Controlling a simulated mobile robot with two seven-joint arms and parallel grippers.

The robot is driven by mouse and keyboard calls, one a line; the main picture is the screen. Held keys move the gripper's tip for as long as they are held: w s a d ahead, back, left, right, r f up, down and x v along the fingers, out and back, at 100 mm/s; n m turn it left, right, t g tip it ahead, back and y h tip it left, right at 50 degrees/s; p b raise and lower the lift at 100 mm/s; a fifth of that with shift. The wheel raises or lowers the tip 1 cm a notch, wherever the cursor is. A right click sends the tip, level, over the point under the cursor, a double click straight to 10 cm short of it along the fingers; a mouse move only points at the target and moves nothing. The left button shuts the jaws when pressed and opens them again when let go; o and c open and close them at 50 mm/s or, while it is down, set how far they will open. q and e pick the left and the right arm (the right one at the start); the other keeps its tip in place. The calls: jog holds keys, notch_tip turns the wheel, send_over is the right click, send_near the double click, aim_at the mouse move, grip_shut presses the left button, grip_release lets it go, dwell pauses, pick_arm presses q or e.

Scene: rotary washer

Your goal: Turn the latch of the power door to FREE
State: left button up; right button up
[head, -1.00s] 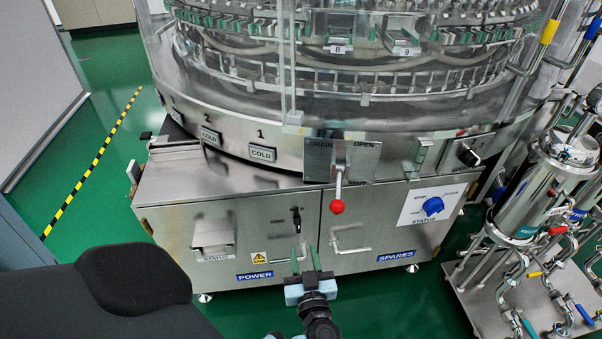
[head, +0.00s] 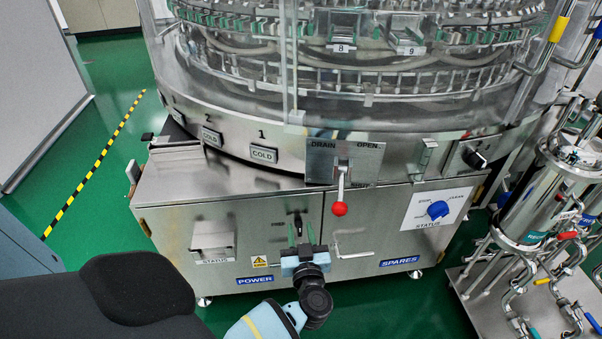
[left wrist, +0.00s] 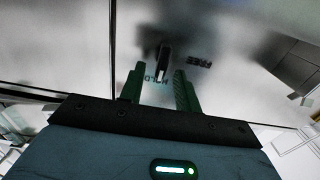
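The power door (head: 262,244) is the left front steel door, above the blue POWER label (head: 255,281). Its small black latch (head: 297,220) points about straight up and down. My left gripper (head: 301,235) is in front of the door, just below and over the latch's lower end. In the left wrist view the latch (left wrist: 163,62) shows between the tips of my open left gripper (left wrist: 158,72). The word FREE (left wrist: 194,62) is to its right, and HOLD (left wrist: 156,78) is partly hidden between the fingers. Whether the fingers touch the latch is unclear. My right gripper is not in view.
A bent steel handle (head: 352,255) is on the spares door to the right. A red-knobbed drain lever (head: 340,209) hangs above. A blue status knob (head: 438,209) is farther right. A steel box (head: 212,238) juts out on the left.

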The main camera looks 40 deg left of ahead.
pick_arm(q)
jog(key=shift+c, duration=1.3)
grip_shut()
